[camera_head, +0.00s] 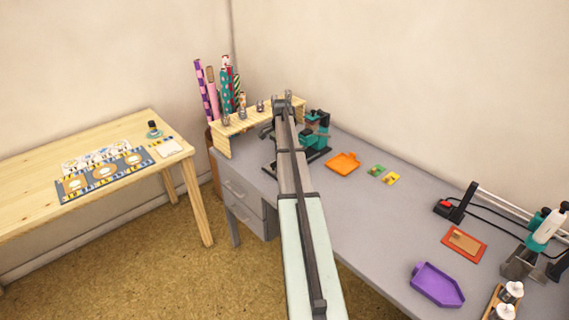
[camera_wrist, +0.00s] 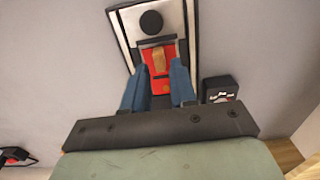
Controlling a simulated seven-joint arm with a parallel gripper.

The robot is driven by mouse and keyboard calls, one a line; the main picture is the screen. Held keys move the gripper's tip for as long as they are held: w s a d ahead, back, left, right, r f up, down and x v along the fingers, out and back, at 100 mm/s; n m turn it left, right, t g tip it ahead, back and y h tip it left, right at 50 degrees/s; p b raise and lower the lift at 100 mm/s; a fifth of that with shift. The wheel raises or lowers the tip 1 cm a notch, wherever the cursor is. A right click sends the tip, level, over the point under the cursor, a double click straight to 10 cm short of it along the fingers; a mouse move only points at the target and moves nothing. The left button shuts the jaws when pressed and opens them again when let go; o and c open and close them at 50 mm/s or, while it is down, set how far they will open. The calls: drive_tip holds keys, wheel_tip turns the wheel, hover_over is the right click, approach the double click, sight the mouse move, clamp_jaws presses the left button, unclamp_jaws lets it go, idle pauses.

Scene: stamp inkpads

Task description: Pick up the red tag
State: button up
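In the wrist view, a red piece with a tan strip (camera_wrist: 163,83), which looks like the red tag, lies on a pale, black-edged plate (camera_wrist: 122,40). My gripper (camera_wrist: 160,68) has its two blue fingers spread apart over it, one on each side. I see no clear grip, and whether the fingertips touch it cannot be told. In the head view, a flat orange-red card with a tan patch (camera_head: 464,244) lies on the grey desk; whether it is the same piece is unclear. My fingers cannot be made out in the head view.
A round black knob (camera_wrist: 151,22) sits just beyond the red piece, and a black box (camera_wrist: 220,89) stands to its right. The grey desk (camera_head: 385,235) also holds an orange tray (camera_head: 342,163), a purple tray (camera_head: 437,286) and a teal device (camera_head: 316,127).

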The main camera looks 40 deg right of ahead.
drive_tip(key=shift+f, duration=1.3)
clamp_jaws()
